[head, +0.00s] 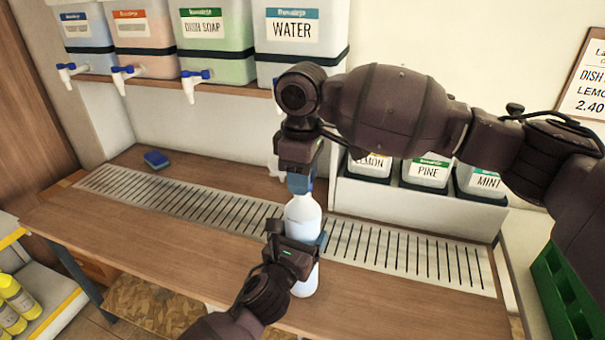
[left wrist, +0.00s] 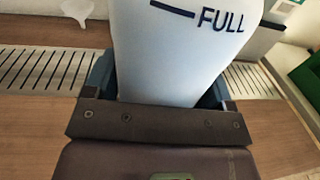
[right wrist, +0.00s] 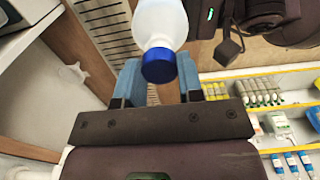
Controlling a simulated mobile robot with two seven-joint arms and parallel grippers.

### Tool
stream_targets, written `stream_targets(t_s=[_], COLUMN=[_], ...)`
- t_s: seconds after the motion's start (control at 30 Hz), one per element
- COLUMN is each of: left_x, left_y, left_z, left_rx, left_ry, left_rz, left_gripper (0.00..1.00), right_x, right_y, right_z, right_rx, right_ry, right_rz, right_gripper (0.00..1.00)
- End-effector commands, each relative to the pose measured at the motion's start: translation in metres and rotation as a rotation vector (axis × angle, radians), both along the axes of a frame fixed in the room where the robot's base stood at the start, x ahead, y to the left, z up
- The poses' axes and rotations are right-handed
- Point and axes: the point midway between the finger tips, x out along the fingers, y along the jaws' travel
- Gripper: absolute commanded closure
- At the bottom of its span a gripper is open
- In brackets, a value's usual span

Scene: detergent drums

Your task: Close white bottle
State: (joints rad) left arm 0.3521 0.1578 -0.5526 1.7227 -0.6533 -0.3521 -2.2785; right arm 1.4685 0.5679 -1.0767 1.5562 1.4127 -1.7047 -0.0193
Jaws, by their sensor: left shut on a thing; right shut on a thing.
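The white bottle (head: 303,216) stands upright at the front of the counter's slatted strip. The left wrist view shows its pale body (left wrist: 185,60) with a FULL mark. My left gripper (head: 303,246) is shut around the bottle's body from the front. My right gripper (head: 299,184) points down over the bottle's top and is shut on the blue cap (right wrist: 158,66). In the right wrist view the cap sits between the blue fingers, in line with the bottle's neck. Whether it is fully seated cannot be told.
Drums with taps, one a WATER drum (head: 300,35), stand on a shelf above. A blue sponge (head: 156,159) lies at the back left. Labelled containers (head: 427,172) stand behind to the right. The counter's left (head: 130,228) is clear.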

Motion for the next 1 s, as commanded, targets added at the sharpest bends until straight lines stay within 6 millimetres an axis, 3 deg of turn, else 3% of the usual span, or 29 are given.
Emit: stream_targets(t_s=[0.27,0.3,0.47,1.0], left_x=[-0.0002,-0.0002,-0.0002,-0.0002], left_y=[0.0002,0.0002,0.0003,0.0002], left_z=[-0.0012,-0.0012,-0.0012,-0.0013], left_rx=[0.001,0.001,0.001,0.001], left_ry=[0.002,0.002,0.002,0.003], left_rz=[0.001,0.001,0.001,0.001], left_gripper=[0.65,0.89,0.89,0.89], right_x=[-0.0001,-0.0001,-0.0002,0.0], right_y=[0.0002,0.0002,0.0005,0.0006], right_z=[-0.0049,-0.0052,-0.005,-0.0053], right_rx=[0.0,0.0,0.001,0.002], right_ry=[0.001,0.001,0.001,0.003], right_rz=[0.0,0.0,-0.048,-0.805], right_gripper=[0.87,0.87,0.87,0.87])
